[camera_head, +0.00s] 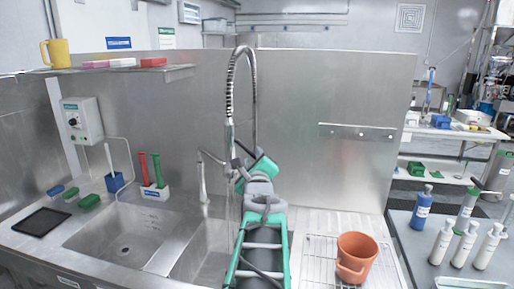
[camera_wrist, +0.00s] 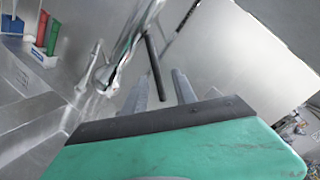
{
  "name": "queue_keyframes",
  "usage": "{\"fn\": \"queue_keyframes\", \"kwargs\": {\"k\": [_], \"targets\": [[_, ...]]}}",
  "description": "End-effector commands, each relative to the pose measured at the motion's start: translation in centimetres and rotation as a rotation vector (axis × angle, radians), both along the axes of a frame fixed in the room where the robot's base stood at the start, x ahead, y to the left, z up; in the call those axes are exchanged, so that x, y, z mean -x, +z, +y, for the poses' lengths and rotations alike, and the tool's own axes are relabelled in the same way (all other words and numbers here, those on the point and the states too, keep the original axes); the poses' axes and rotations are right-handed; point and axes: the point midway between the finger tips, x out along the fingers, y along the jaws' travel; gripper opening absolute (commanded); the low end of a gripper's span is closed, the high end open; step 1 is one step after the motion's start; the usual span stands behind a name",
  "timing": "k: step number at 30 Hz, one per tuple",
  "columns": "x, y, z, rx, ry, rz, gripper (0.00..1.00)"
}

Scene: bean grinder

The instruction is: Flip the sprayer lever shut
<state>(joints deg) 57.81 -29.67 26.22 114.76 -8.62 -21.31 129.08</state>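The sprayer (camera_head: 230,132) hangs from a spring hose on a tall arched faucet above the sink, in the middle of the head view. In the wrist view the metal sprayer (camera_wrist: 128,52) is left of my fingers. A dark rod, apparently its lever (camera_wrist: 154,66), slants down toward the gap between my fingertips. My gripper (camera_wrist: 160,80) is open, its two grey fingers apart. I cannot tell whether the rod is between the fingers or beyond them. In the head view my green gripper body is just right of the sprayer; its fingertips are hidden or too small to see.
Sink basins (camera_head: 125,235) lie to the left, and a thin tap (camera_head: 203,178) stands left of my arm. An orange pot (camera_head: 356,258) stands on the rack at right. A steel wall (camera_head: 325,90) rises behind. Several bottles stand on the table at far right.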

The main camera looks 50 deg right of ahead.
Motion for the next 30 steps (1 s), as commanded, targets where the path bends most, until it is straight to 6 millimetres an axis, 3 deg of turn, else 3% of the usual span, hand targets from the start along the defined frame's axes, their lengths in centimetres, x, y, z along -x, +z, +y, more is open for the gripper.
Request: {"fn": "queue_keyframes", "kwargs": {"k": [9, 18, 30], "targets": [[-3.6, 0.1, -4.2, -0.002, 0.0, 0.004, 0.33], [-3.9, -0.1, -4.7, 0.0, 0.0, 0.004, 0.33], [-4.0, -0.1, -4.5, 0.0, 0.002, 0.005, 0.02]]}}
